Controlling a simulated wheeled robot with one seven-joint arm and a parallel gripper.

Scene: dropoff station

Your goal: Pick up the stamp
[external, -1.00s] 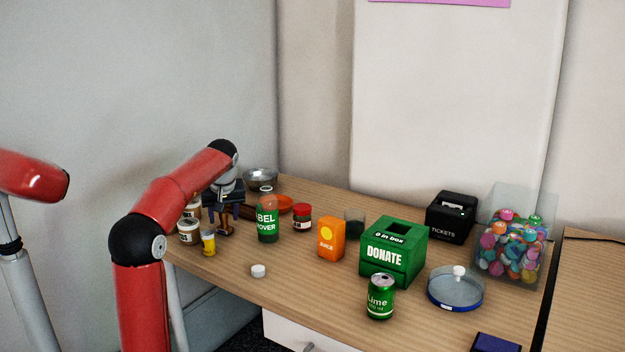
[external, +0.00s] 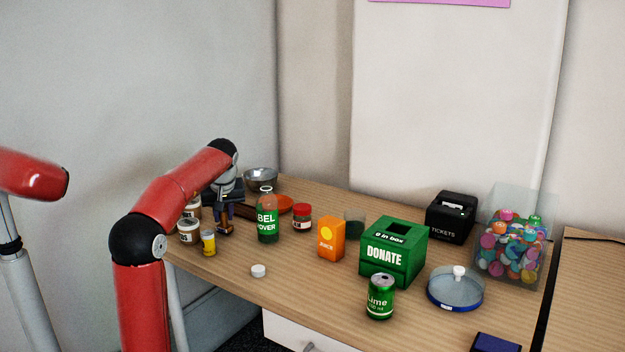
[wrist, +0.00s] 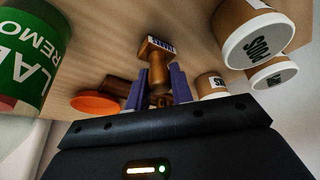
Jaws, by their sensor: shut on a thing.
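The stamp (wrist: 157,62) has a turned brown wooden handle and a rectangular base with a lettered label; it is upright. My gripper (wrist: 158,88) is shut on its handle, one dark purple finger on each side. In the external view the stamp (external: 225,228) shows as a small brown shape below my gripper (external: 223,210), at the left end of the table. Whether its base touches the tabletop I cannot tell.
A green label remover bottle (external: 267,222) stands right of the stamp, an orange dish (external: 285,204) behind. White-labelled jars (external: 189,232) and a yellow container (external: 208,242) stand close on the left. A white cap (external: 258,271) lies in front, with bare table around it.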

